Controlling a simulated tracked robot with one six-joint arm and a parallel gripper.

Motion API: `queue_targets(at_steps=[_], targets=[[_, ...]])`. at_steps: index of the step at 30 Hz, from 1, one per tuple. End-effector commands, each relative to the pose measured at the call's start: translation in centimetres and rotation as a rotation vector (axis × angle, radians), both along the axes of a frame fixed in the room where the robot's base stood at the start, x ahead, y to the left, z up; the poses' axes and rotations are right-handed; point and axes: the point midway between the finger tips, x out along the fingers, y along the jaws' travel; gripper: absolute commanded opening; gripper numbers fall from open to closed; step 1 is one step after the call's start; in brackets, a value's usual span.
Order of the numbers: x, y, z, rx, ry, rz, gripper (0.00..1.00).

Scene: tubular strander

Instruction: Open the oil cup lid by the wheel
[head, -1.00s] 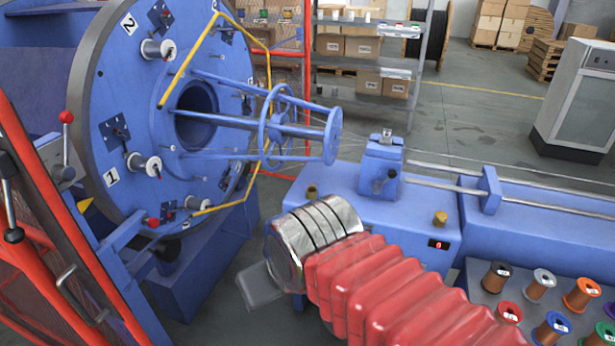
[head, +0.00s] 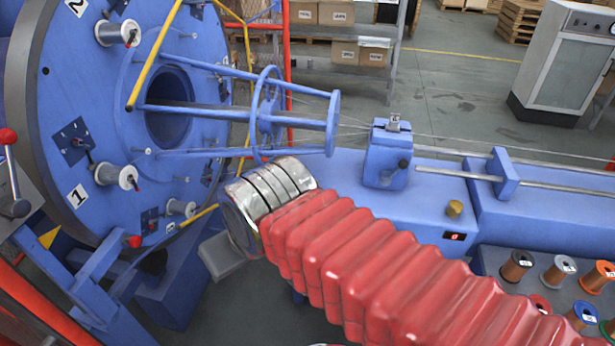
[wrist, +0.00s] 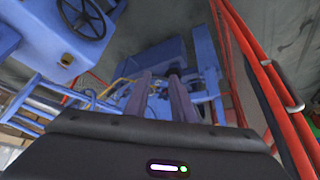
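My gripper (wrist: 160,75) shows two dark fingers apart with a gap between them and nothing held. In the head view its grey body (head: 222,258) hangs past the silver wrist, left of the blue bench; its fingers are hidden there. A dark spoked handwheel (wrist: 82,18) is on a blue housing at the upper left of the wrist view. A small brownish fitting (wrist: 66,59) sits on that housing near the wheel; I cannot tell if it is the oil cup. A brass cup-like piece (head: 453,209) stands on the blue bench in the head view; no lid can be made out.
The large blue disc (head: 60,110) with white spools stands left, with a spoked blue frame (head: 268,105) reaching right. Red guard bars (wrist: 262,75) run along the right of the wrist view. Coloured wire spools (head: 557,268) stand lower right. Grey floor is open behind the bench.

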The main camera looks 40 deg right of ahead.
Motion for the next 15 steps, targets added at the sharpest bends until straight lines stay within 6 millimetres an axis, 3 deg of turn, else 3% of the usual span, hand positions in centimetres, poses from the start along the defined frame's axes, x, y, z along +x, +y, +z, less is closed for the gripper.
queue_targets(at_steps=[15], targets=[[0.48,-0.29,-0.39,0.035,0.039,-0.035,0.23]])
